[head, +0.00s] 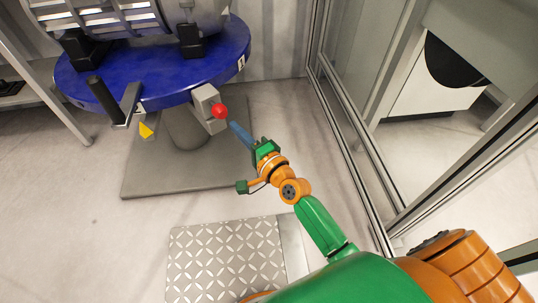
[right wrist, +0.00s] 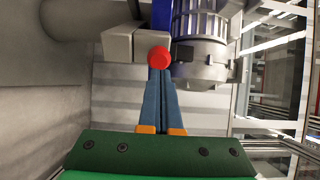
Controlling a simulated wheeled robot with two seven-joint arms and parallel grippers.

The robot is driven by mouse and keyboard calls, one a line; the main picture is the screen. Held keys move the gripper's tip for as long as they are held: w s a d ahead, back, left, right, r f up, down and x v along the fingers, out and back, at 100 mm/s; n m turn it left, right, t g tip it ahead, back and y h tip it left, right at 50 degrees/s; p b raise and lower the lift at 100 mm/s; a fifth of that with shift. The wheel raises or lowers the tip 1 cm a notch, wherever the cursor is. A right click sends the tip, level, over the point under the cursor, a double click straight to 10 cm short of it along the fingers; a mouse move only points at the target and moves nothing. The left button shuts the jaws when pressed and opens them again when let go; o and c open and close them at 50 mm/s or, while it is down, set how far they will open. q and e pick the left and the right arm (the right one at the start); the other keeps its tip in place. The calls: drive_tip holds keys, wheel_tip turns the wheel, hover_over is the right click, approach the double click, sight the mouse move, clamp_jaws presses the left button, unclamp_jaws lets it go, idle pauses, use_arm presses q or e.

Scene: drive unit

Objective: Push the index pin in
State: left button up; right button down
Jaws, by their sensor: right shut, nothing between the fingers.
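The index pin shows as a red ball knob (head: 220,111) on a grey block (head: 207,103) at the edge of the round blue table (head: 165,75). My right gripper (head: 232,127) is shut and empty, its blue fingers pointing at the knob. In the right wrist view the red knob (right wrist: 159,58) sits right at the fingertips (right wrist: 160,72), in front of the grey block (right wrist: 125,42). I cannot tell whether the fingertips touch the knob. The pin's shaft is hidden behind the knob. My left gripper is in neither view.
A black crank handle (head: 103,95) and a yellow pointer (head: 146,130) are at the table's front left. A grey motor housing (head: 130,18) stands on the table. A glass partition (head: 350,110) runs along the right. The floor below is clear around a metal tread plate (head: 225,262).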

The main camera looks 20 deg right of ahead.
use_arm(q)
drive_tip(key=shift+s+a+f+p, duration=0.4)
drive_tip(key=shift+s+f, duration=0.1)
use_arm(e)
drive_tip(key=v, duration=0.9)
drive_tip(key=shift+s, duration=0.25)
drive_tip(key=shift+f, duration=0.15)
